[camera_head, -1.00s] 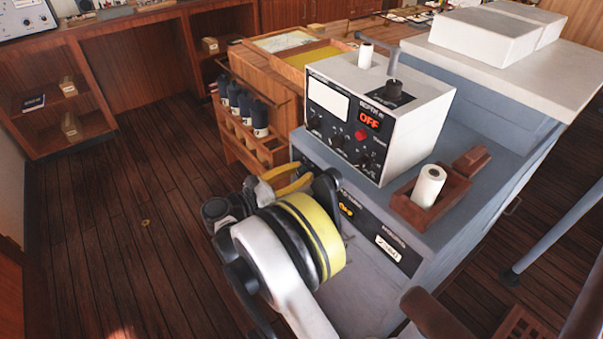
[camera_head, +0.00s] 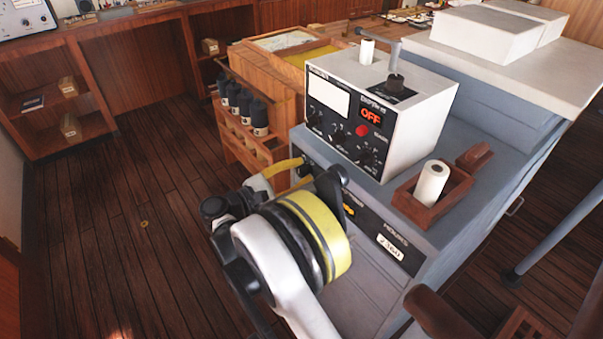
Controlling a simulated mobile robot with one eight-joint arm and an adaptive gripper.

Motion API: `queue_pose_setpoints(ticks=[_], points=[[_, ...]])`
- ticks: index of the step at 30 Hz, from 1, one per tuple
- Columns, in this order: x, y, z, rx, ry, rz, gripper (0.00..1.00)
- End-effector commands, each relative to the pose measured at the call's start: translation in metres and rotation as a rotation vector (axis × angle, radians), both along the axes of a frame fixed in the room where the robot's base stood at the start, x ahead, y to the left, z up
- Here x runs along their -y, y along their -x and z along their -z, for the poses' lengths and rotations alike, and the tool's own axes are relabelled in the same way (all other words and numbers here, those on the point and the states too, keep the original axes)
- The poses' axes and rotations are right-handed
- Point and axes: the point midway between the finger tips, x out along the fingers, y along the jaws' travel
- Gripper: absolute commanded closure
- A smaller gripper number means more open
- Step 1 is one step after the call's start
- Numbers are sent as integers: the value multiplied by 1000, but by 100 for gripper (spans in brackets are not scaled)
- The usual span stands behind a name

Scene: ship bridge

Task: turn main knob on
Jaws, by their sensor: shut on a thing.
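A white instrument box (camera_head: 419,135) with a black front stands on the grey console (camera_head: 480,200). Its red display (camera_head: 371,116) reads OFF. Small black knobs (camera_head: 366,157) and a red button (camera_head: 361,130) sit on its front. My gripper (camera_head: 304,167), yellow and black, reaches the left end of the dark strip (camera_head: 400,253) on the console's front, below the box. It appears shut on a knob there, taken as the main knob. That knob and the fingertips are mostly hidden by my wrist, so how the knob is turned cannot be seen.
A wooden tray (camera_head: 408,203) with a white roll (camera_head: 431,181) lies right of the box. A lever handle (camera_head: 394,62) and another white roll (camera_head: 367,51) are on the box's top. A wooden rack with dark bottles (camera_head: 260,119) stands close left.

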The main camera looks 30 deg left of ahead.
Motion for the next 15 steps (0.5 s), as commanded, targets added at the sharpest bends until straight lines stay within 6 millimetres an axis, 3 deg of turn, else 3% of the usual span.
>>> queue_pose_setpoints(ticks=[15], points=[[0, 0, 1, 165, -320, 1, 100]])
